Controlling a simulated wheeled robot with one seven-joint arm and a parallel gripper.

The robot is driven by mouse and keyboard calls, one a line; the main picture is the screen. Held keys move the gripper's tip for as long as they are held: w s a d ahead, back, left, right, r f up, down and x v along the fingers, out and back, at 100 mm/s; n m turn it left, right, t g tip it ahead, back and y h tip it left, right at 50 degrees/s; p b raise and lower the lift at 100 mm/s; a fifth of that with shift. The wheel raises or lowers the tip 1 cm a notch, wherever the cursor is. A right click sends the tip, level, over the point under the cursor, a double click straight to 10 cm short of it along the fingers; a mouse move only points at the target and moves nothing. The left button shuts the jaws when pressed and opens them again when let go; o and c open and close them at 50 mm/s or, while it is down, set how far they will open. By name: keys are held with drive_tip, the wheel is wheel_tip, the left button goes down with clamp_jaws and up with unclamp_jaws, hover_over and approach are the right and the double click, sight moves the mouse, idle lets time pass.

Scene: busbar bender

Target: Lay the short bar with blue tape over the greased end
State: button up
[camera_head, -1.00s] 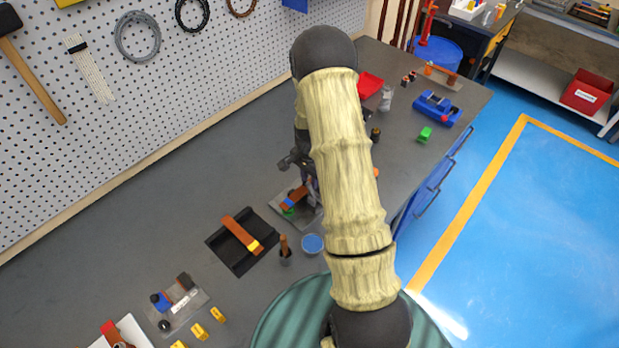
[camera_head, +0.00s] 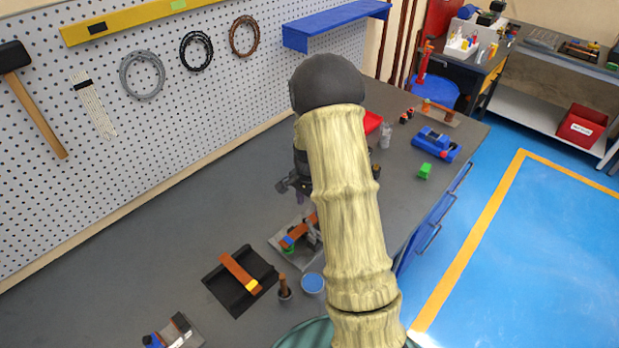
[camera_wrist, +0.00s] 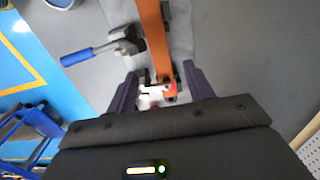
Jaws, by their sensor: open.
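My gripper (camera_wrist: 160,74) is open, with a finger on each side. I cannot tell whether either finger touches anything. In the head view my gripper is mostly hidden behind my arm, near the plate. No grease can be made out.
A black tray (camera_head: 222,290) holds a copper bar with yellow tape (camera_head: 241,272). A brush pot (camera_head: 284,291) and a blue-topped tin (camera_head: 313,283) stand beside it. The bench along the pegboard is clear.

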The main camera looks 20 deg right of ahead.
wheel_tip(320, 180, up, 12)
drive_tip(key=b, duration=0.1)
drive_tip(key=shift+f, duration=0.2)
idle(0.3)
drive_tip(key=s+a+n+t, duration=0.1)
drive_tip(key=s+a+n, duration=0.5)
drive_tip(key=s, duration=0.2)
drive_tip(key=s+a+n+t, duration=0.1)
drive_tip(key=s+a+n, duration=0.4)
drive_tip(key=s+n, duration=0.2)
drive_tip(key=shift+s+a+r+n+t, duration=0.2)
drive_tip(key=shift+s+a+n+t, duration=0.15)
drive_tip(key=shift+s, duration=0.65)
drive_tip(key=shift+c, duration=0.2)
drive_tip(key=c, duration=0.3)
drive_tip(key=shift+w+a, duration=0.1)
